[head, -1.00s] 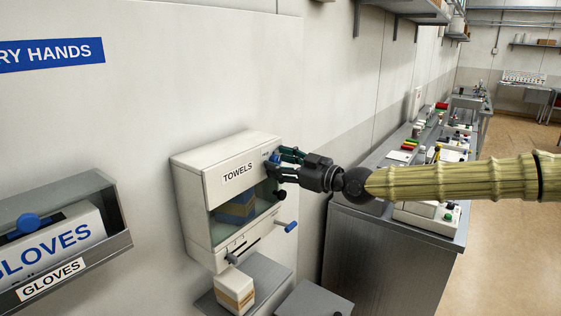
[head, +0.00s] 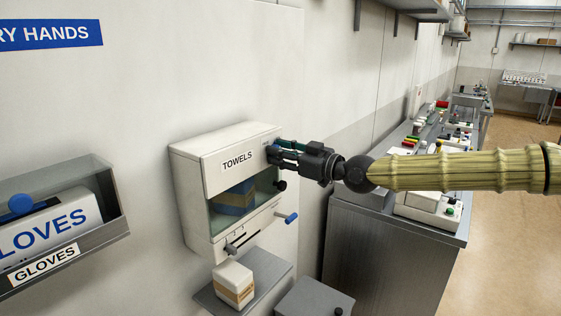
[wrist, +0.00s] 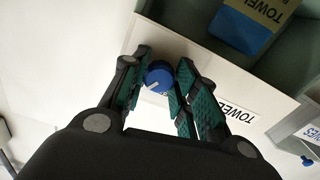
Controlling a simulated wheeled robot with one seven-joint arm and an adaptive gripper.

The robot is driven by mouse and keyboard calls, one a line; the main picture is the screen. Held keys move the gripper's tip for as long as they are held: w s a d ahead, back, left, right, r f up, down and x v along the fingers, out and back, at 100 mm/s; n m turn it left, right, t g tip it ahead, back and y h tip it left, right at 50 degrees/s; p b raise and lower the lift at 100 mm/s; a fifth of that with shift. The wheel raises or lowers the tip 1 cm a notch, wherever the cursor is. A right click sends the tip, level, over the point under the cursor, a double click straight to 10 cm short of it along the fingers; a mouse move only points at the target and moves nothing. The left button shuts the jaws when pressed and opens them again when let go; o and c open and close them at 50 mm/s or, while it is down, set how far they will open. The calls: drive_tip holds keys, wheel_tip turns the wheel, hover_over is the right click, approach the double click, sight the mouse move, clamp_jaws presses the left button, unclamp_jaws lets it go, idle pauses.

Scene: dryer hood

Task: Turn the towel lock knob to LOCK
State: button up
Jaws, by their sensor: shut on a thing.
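The towel lock knob is a small round blue knob (wrist: 159,75) with a white pointer mark, on the upper right of the white front of the towel dispenser (head: 207,162). In the wrist view it sits between my gripper's (wrist: 160,78) two green-padded fingers, and its pointer mark slants toward the lower left. My gripper, also in the head view (head: 273,152), is shut on the knob. The fingers largely cover the knob in the head view, and no LOCK lettering is readable.
Below the knob are a dark round knob (head: 280,185) and a blue-ended lever (head: 291,218) on the dispenser's right side. A wrapped towel pack (head: 233,284) rests on the shelf beneath. The gloves box (head: 50,240) hangs at left; a cluttered counter stands right.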

drive_tip(key=shift+f+m+b, duration=0.1)
drive_tip(key=shift+m+b, duration=0.9)
drive_tip(key=shift+b, duration=0.15)
drive_tip(key=shift+m+b, duration=0.35)
drive_tip(key=shift+m, duration=0.15)
drive_tip(key=shift+r, duration=0.2)
drive_tip(key=o, duration=1)
drive_tip(key=shift+w, duration=0.1)
drive_tip(key=shift+d, duration=0.1)
drive_tip(key=v, duration=1.2)
drive_tip(key=shift+f, duration=0.1)
